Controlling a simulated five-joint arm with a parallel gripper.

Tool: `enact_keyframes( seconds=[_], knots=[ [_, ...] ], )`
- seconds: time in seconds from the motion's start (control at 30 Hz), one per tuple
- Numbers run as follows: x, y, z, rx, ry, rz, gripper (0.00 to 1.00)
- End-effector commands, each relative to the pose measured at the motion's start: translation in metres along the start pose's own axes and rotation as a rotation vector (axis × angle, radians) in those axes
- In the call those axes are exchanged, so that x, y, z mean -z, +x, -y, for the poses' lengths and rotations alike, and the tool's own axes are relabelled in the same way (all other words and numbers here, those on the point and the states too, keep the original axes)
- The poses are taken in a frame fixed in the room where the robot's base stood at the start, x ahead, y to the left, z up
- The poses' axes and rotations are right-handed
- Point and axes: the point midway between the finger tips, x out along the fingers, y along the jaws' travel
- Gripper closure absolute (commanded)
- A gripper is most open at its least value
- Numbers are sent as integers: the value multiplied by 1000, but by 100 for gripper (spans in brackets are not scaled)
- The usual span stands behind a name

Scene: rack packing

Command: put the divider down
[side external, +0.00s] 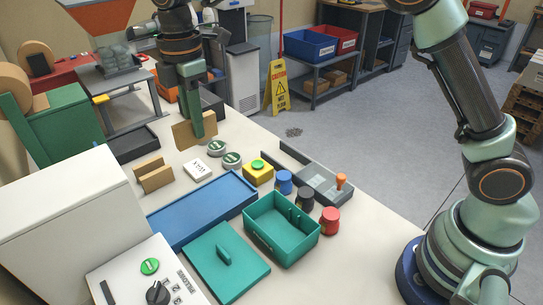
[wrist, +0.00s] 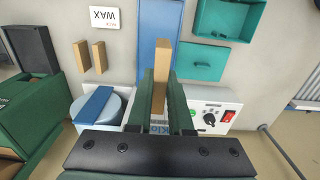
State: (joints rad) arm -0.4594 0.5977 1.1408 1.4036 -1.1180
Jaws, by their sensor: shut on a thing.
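My gripper (side external: 197,132) has green fingers and is shut on a tan, flat divider (side external: 182,134), beyond the blue tray in the side view. The held divider (wrist: 161,75) stands between the two fingers in the wrist view. Two more tan dividers (side external: 153,174) stand side by side on the table, nearer the side camera. They also show at the left in the wrist view (wrist: 91,57). The fingers hide part of the held divider.
A white WAX card (side external: 198,169) lies near the dividers. A blue tray (side external: 203,210), an open teal box (side external: 282,238) and a teal lid (side external: 237,278) lie nearer. Tins (side external: 232,160), a yellow button box (side external: 258,174) and jars (side external: 329,220) stand along the right. A white control box (side external: 145,284) stands in front.

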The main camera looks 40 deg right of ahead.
Motion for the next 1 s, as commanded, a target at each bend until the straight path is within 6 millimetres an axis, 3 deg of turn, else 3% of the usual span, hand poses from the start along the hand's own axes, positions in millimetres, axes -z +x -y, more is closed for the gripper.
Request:
enact_keyframes(
  seconds=[0.1, 0.37, 0.67, 1.0],
  knots=[
    [0, -15, -1, -3, 0, -1, 100],
    [-8, -28, 16, -1, 1, -1, 100],
    [-34, -26, 73, -3, 3, -1, 100],
    [-65, -8, 136, -3, 5, -1, 100]
  ],
)
